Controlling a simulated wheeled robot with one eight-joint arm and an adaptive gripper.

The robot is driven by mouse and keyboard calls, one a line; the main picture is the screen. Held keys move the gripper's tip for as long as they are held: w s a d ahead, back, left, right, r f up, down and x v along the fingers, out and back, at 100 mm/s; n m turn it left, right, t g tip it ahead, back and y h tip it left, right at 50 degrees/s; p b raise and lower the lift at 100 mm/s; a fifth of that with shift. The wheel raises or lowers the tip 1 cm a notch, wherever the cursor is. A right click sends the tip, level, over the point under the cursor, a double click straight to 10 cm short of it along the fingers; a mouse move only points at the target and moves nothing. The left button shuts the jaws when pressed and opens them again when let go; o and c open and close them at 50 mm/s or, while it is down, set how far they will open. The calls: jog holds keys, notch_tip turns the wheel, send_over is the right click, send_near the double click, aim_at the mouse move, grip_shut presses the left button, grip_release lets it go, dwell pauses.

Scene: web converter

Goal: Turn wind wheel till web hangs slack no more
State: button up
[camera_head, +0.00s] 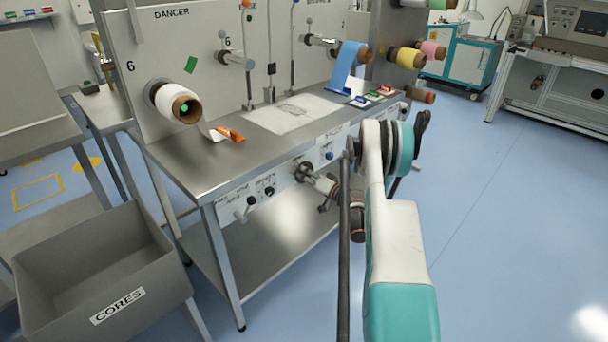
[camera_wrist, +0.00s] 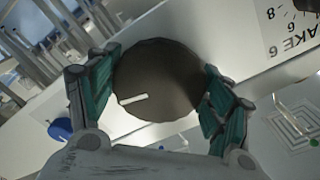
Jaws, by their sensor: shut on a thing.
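In the wrist view, the teal-padded fingers of my gripper (camera_wrist: 158,82) are shut on a dark round wheel (camera_wrist: 172,62) with a white mark on its face. In the head view my gripper (camera_head: 304,174) is at the front panel below the worktop, hiding most of that wheel. I cannot tell whether it is the wind wheel; a label partly reading "AKE 6" is beside it. A white roll (camera_head: 170,98) is at the left, with a short pale web end near an orange clip (camera_head: 231,134). A blue web (camera_head: 345,66) hangs from a roll at the right.
Black knobs (camera_head: 250,200) and a blue knob (camera_head: 328,156) sit on the same front panel. A grey CORES bin (camera_head: 165,262) stands at the front left. Yellow and pink rolls stick out at the right. The blue floor at the right is clear.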

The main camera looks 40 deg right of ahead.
jog(key=m, duration=0.4)
jog(key=shift+m, duration=0.4)
jog(key=m, duration=0.4)
jog(key=shift+r+m, duration=0.1)
jog(key=shift+m, duration=0.2)
jog(key=m, duration=0.5)
jog(key=shift+m, duration=2.5)
jog(key=o, duration=1.1)
jog(key=shift+r, duration=0.1)
jog(key=shift+c, duration=0.2)
